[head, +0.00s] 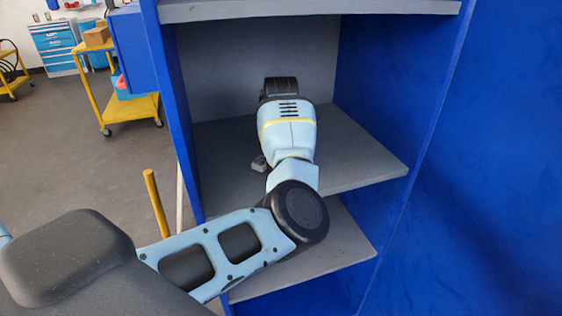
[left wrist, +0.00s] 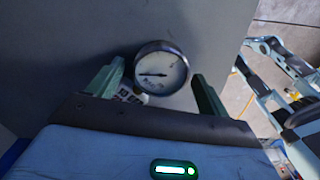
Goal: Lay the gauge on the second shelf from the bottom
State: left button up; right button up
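The gauge (left wrist: 161,72) is a round dial with a white face and dark rim, seen in the left wrist view against a grey surface. My left gripper (left wrist: 158,80) has its two green fingers apart, one on each side of the gauge, with small gaps showing. Whether the gauge rests on the surface is hard to tell. In the head view my left arm reaches over the middle visible grey shelf (head: 365,155), and its wrist hides the gripper and gauge. My right gripper is in neither view.
Blue side walls (head: 390,80) bound the shelf bay. Another grey shelf (head: 335,262) lies below, and one (head: 310,10) above. The right part of the middle shelf is bare. A yellow cart (head: 125,105) stands on the floor at left.

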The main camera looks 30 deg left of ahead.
pick_arm(q)
notch_tip(320, 180, up, 12)
jog(key=shift+r+p, duration=0.25)
jog(key=shift+p, duration=0.05)
dwell(0.5)
jog(key=shift+f, duration=0.1)
